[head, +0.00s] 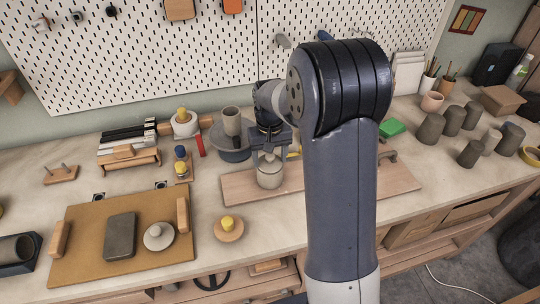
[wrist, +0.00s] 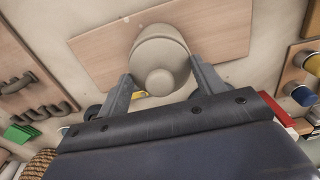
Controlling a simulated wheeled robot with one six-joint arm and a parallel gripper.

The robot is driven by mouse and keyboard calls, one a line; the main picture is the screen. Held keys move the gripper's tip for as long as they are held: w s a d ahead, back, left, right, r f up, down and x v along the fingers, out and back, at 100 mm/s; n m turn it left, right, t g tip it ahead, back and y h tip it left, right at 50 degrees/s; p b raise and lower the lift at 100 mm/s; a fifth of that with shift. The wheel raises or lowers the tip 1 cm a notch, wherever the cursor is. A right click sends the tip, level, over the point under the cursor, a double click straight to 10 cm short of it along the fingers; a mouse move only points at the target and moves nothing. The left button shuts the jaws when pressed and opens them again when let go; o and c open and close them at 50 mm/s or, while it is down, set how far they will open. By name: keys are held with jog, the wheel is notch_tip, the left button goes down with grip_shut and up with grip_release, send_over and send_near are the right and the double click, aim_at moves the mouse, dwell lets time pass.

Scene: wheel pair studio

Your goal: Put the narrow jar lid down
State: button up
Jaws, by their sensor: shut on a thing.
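The narrow jar lid (wrist: 160,82) is pale grey-beige with a round knob and sits between my fingers in the wrist view. My gripper (head: 269,153) is shut on it; its two fingers (wrist: 160,75) show on either side. In the head view the pale lid and jar (head: 270,175) show right under my gripper, over the wooden board (head: 237,187). I cannot tell whether the lid touches the jar below it. My fingers hide part of the lid.
Another knobbed lid (head: 158,236) and a dark slab (head: 120,236) lie on a tan board at left. A dark bowl with a cup (head: 231,122) stands behind my gripper. Several grey cups (head: 430,128) stand at right. Bare table shows left of the wooden board.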

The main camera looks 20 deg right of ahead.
aim_at(270, 155)
jog(key=shift+f, duration=0.3)
jog(key=o, duration=1)
notch_tip(270, 155, up, 13)
jog(key=shift+f+b, duration=0.15)
jog(key=shift+b, duration=0.3)
